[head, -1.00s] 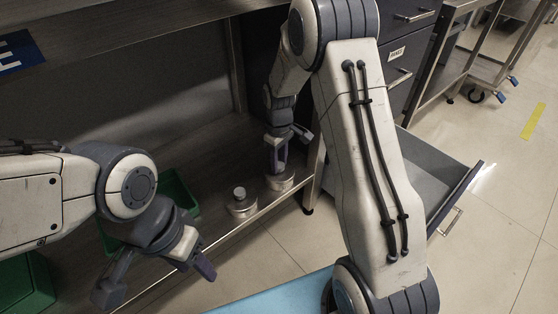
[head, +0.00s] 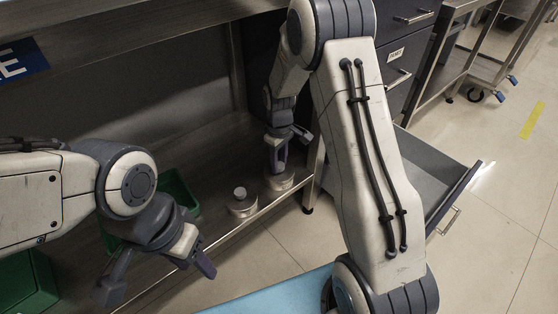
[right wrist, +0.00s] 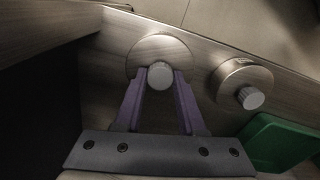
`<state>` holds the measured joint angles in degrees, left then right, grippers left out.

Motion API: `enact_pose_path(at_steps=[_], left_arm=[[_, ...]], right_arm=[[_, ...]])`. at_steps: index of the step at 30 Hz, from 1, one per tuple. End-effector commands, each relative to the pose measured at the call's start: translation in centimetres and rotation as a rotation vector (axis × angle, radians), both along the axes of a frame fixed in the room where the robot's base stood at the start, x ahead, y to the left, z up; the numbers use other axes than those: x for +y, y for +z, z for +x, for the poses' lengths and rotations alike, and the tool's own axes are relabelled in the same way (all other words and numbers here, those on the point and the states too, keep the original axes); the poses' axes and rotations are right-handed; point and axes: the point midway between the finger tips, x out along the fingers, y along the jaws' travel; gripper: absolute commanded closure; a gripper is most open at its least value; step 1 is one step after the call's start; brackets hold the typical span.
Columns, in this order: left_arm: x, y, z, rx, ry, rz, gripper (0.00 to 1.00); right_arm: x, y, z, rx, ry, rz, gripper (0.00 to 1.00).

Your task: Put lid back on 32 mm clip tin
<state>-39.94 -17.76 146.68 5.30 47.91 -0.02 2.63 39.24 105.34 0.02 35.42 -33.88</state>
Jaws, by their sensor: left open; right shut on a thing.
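Two squat metal tins stand on the lower shelf. My right gripper (head: 277,160) points down at the right tin (head: 281,183). In the right wrist view its purple fingers are shut on the grey knob (right wrist: 160,75) of a round metal lid (right wrist: 152,46). The lid hides what lies under it, so I cannot tell whether it is fully seated. The other tin (head: 242,207), with a knob on top, stands apart; it also shows in the right wrist view (right wrist: 237,75). I cannot read any size marking. My left gripper (head: 160,272) is open and empty.
A green bin (head: 176,190) stands behind my left gripper, and another green bin (head: 28,283) is at the lower left. The shelf's front edge (head: 262,216) runs close by the tins. An open drawer (head: 425,185) juts out at the right.

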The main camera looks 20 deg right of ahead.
Motion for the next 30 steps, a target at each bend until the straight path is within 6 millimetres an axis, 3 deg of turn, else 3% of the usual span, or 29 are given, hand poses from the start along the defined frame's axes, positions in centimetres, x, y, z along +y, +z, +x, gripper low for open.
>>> enact_pose_path(at_steps=[30], left_arm=[[0.0,0.92,0.0,0.0,0.0,0.0,0.5]], right_arm=[[0.01,0.03,0.01,0.0,0.0,0.0,1.0]])
